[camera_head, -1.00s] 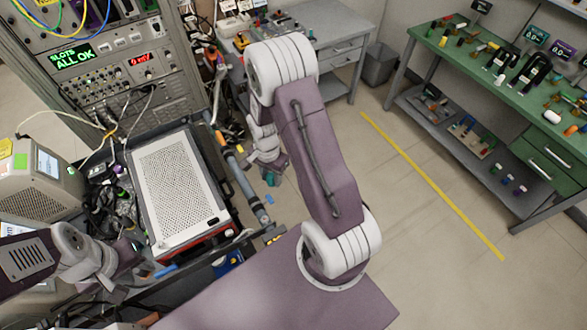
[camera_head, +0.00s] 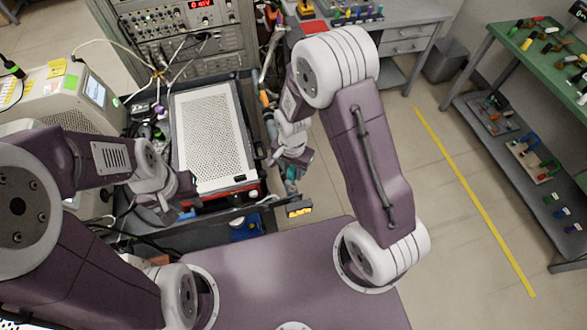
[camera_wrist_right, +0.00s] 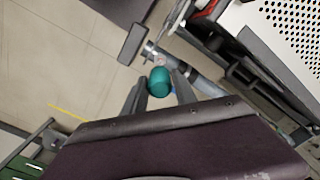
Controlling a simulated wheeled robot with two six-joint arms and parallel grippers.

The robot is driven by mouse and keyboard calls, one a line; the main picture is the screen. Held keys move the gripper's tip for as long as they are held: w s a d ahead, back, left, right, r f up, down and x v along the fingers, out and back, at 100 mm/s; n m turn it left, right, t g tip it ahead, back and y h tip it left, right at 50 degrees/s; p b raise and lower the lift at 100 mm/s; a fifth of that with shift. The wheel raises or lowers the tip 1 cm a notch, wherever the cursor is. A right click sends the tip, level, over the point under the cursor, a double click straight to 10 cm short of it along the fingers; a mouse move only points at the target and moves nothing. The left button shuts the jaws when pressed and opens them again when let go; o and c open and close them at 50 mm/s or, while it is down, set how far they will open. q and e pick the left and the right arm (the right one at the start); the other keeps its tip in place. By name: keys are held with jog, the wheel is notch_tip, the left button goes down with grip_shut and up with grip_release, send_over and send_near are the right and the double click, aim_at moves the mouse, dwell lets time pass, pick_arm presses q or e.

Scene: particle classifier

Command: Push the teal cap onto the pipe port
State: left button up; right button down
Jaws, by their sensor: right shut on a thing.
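The teal cap (camera_wrist_right: 159,82) sits between the two fingers of my right gripper (camera_wrist_right: 160,90) in the right wrist view, and the gripper is shut on it. In the head view a small teal part of the cap (camera_head: 291,173) shows below my right gripper (camera_head: 292,163). A grey pipe (camera_wrist_right: 205,86) with a metallic end (camera_wrist_right: 151,50) lies just beyond the cap in the wrist view. The cap overlaps the pipe there; whether they touch cannot be told. My left gripper (camera_head: 182,192) is by the front of the white perforated case; its fingers are unclear.
The white perforated case (camera_head: 208,140) stands left of my right gripper. An instrument rack (camera_head: 180,35) and cables are behind it. A green bench (camera_head: 545,60) stands at the right. The floor between bench and case is open, with a yellow line (camera_head: 470,195).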

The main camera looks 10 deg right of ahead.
aim_at(292, 186)
jog(key=shift+a+f+b, duration=0.1)
jog(key=shift+f+b, duration=1.9)
jog(key=shift+f, duration=0.9)
jog(key=shift+r+p, duration=0.1)
jog(key=shift+p, duration=0.25)
jog(key=shift+f+b, duration=1.3)
jog(key=shift+f, duration=0.5)
jog(key=c, duration=0.9)
grip_release()
notch_tip(292, 186, up, 9)
jog(key=shift+r, duration=0.1)
